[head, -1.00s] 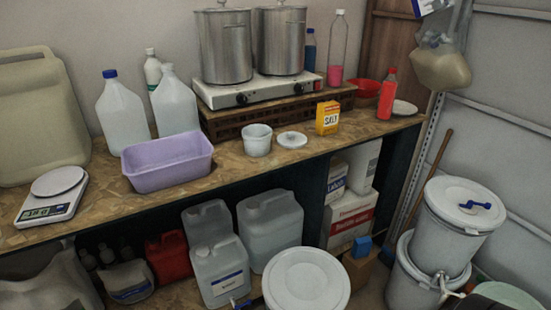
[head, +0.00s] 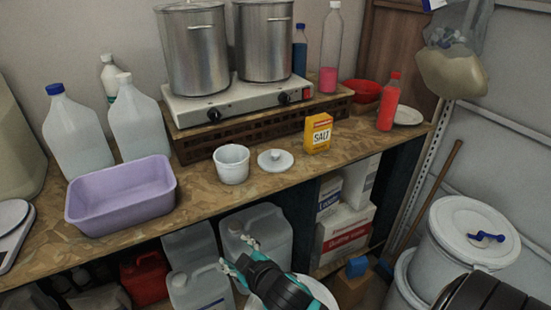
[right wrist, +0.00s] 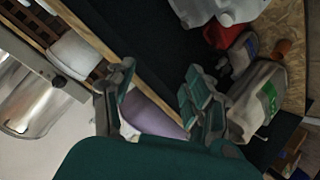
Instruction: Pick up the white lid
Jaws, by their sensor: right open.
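The small white lid (head: 276,160) with a round knob lies flat on the wooden worktop in the head view, between the white pot (head: 231,165) and the yellow salt box (head: 318,133). My right gripper (head: 237,254) is in front of and below the worktop's front edge, nearer to me than the lid and apart from it. Its fingers are open and empty; they also show spread in the right wrist view (right wrist: 158,82). I cannot make out the lid for sure in the right wrist view. My left gripper is not in view.
A purple tub (head: 121,193) stands left of the pot. A hot plate (head: 237,98) with two steel pots is behind, on a slatted stand. A red bottle (head: 387,102) and a white plate (head: 408,115) are at the right. Canisters and boxes fill the shelf below.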

